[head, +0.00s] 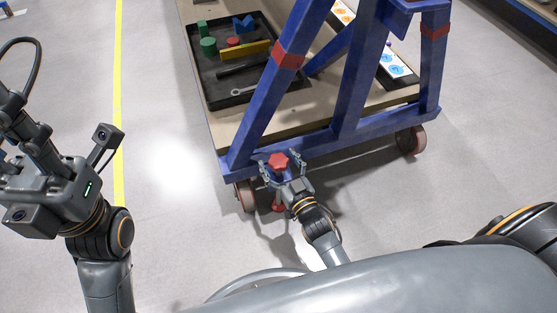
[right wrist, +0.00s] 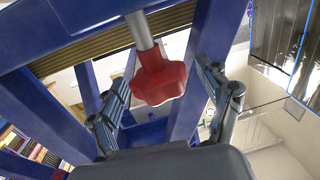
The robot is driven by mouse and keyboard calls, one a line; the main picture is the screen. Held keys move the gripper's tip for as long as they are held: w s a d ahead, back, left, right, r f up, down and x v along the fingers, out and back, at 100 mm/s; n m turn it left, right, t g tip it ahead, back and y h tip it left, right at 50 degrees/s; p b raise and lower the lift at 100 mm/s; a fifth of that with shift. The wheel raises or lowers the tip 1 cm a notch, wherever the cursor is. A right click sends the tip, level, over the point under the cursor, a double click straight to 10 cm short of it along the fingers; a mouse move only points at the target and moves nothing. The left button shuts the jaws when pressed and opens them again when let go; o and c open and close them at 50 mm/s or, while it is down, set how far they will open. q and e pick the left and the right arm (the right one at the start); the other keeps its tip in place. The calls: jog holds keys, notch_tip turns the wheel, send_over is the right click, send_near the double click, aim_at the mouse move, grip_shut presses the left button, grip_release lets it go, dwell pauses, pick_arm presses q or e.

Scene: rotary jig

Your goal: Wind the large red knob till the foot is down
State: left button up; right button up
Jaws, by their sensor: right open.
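The large red knob (head: 278,161) sits at the lower front corner of the blue frame. In the right wrist view the knob (right wrist: 160,82) is lobed and fixed on the end of a grey metal rod. My right gripper (head: 283,167) is open, with one finger on each side of the knob. In the right wrist view gaps show between the knob and both fingers. A small red part (head: 278,207), perhaps the foot, shows low beneath the knob; whether it touches the floor I cannot tell. My left gripper (head: 38,150) is at the left, away from the frame; its fingers are unclear.
The blue frame (head: 352,90) stands on a wheeled base, with a caster (head: 246,196) beside the knob and another caster (head: 411,141) at the right. A black tray (head: 212,98) with coloured parts lies on the base's wooden deck. Grey floor lies open at left, with a yellow line (head: 118,70).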

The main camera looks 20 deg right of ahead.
jog(key=s+d, duration=0.1)
jog(key=s, duration=1)
jog(key=shift+s+d, duration=0.3)
jog(key=shift+s, duration=0.1)
